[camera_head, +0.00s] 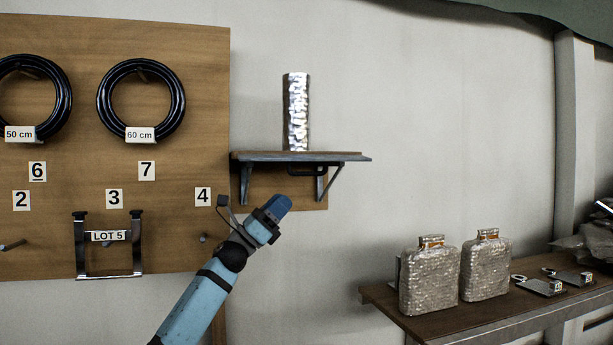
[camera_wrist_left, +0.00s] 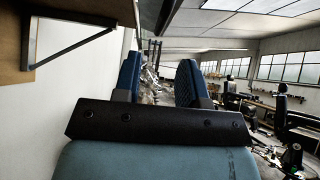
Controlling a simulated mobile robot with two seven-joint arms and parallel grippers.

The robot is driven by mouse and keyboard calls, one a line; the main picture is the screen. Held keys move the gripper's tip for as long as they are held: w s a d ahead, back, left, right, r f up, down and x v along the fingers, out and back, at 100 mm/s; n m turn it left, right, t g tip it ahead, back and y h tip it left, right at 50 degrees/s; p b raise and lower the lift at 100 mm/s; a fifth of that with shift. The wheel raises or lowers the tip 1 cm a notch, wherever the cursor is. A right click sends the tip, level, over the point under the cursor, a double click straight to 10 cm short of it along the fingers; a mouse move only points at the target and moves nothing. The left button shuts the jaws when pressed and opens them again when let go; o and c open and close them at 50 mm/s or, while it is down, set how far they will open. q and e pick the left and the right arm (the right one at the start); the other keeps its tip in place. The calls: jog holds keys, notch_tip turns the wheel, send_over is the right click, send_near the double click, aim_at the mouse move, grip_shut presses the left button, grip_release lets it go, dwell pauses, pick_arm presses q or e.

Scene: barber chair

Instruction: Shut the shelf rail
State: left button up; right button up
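A small wall shelf (camera_head: 330,157) with dark angled brackets shows in the head view, right of the wooden board. A dark bar (camera_head: 307,171), which may be the shelf rail, hangs just under the shelf's front edge; I cannot tell its exact position. My left gripper (camera_head: 275,205) is below the shelf and to the left of its middle, apart from it. In the left wrist view its two blue fingers (camera_wrist_left: 157,80) stand apart with nothing held between them. The shelf's underside (camera_wrist_left: 90,10) and a bracket (camera_wrist_left: 75,48) show at upper left there. My right gripper is out of view.
A foil-wrapped cylinder (camera_head: 296,112) stands upright on the shelf. The wooden board (camera_head: 190,80) with hose coils (camera_head: 142,100) and a LOT 5 bracket (camera_head: 108,250) is at left. A lower table (camera_head: 430,322) holds two wrapped canisters (camera_head: 429,280) at right.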

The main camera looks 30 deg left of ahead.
pick_arm(q)
jog(key=p+x, duration=0.1)
jog(key=x, duration=0.8)
jog(key=shift+p, duration=0.4)
grip_shut()
